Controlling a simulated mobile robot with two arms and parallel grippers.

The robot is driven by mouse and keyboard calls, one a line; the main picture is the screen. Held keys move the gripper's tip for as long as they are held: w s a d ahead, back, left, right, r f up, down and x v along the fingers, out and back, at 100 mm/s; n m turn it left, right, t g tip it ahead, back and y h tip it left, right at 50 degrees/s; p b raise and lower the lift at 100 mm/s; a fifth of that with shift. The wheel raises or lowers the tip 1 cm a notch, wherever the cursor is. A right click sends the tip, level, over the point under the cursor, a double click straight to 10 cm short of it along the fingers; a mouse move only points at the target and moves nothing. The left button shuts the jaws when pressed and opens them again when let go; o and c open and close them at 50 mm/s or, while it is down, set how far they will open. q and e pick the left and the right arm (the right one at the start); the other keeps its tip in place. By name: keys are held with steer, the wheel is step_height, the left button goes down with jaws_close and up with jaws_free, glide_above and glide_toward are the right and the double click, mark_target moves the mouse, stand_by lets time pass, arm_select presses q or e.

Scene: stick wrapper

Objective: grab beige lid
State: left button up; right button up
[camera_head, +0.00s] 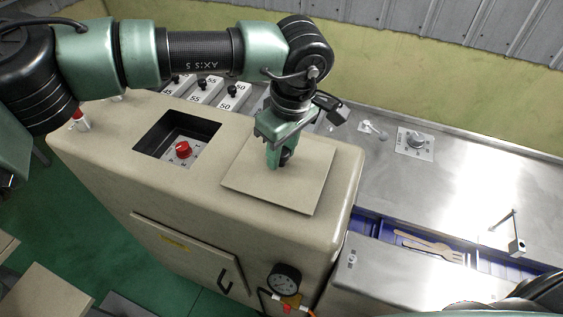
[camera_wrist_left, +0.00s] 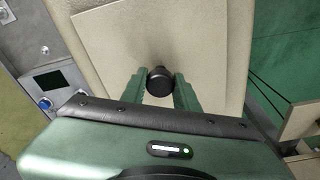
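The beige lid (camera_head: 309,187) is a flat square plate lying on top of the beige machine housing. It also fills the middle of the left wrist view (camera_wrist_left: 195,37). A round black knob (camera_wrist_left: 160,82) stands on the lid. My left gripper (camera_head: 279,160) is down at the lid with a finger on each side of the knob, as the left wrist view (camera_wrist_left: 160,88) shows. I cannot tell whether the fingers press on the knob or stand slightly apart from it. My right gripper is not visible.
Left of the lid is a recess with a red knob (camera_head: 183,149). Behind stand several numbered white controls (camera_head: 205,90). To the right, a metal counter (camera_head: 455,185) has a dial (camera_head: 416,142) and a blue channel holding wooden forks (camera_head: 432,246). A pressure gauge (camera_head: 284,281) is on the front.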

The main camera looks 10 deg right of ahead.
arm_select(q)
jaws_close()
steer(key=shift+r, duration=0.1)
stand_by(1.0)
steer(key=shift+r, duration=0.1)
